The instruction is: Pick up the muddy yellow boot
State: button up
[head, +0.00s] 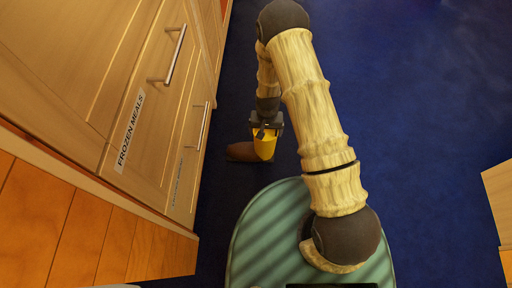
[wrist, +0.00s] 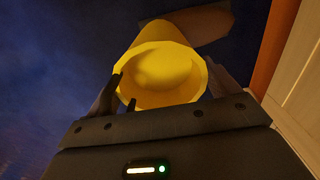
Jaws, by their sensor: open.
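The muddy yellow boot (head: 264,147) stands on the dark blue floor beside the wooden cabinet, its brown muddy foot (head: 241,152) pointing left in the head view. In the wrist view the yellow shaft (wrist: 165,72) opens toward the camera, and the brown foot (wrist: 200,25) shows behind it. My gripper (head: 266,128) is right at the top of the boot. In the wrist view my gripper (wrist: 165,88) is open, with dark fingers on the left and right of the boot's rim. I cannot tell whether the fingers touch the boot.
A wooden cabinet with a drawer (head: 138,110) labelled "FROZEN MEALS" and metal handles stands close on the left. A wooden piece (head: 498,200) stands at the right edge. The blue carpet (head: 420,90) on the right is clear.

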jog(key=shift+c, duration=0.2)
jog(key=c, duration=1.7)
jog(key=shift+r, duration=0.1)
jog(key=shift+c, duration=0.2)
notch_tip(320, 180, up, 10)
jog(key=p, duration=0.5)
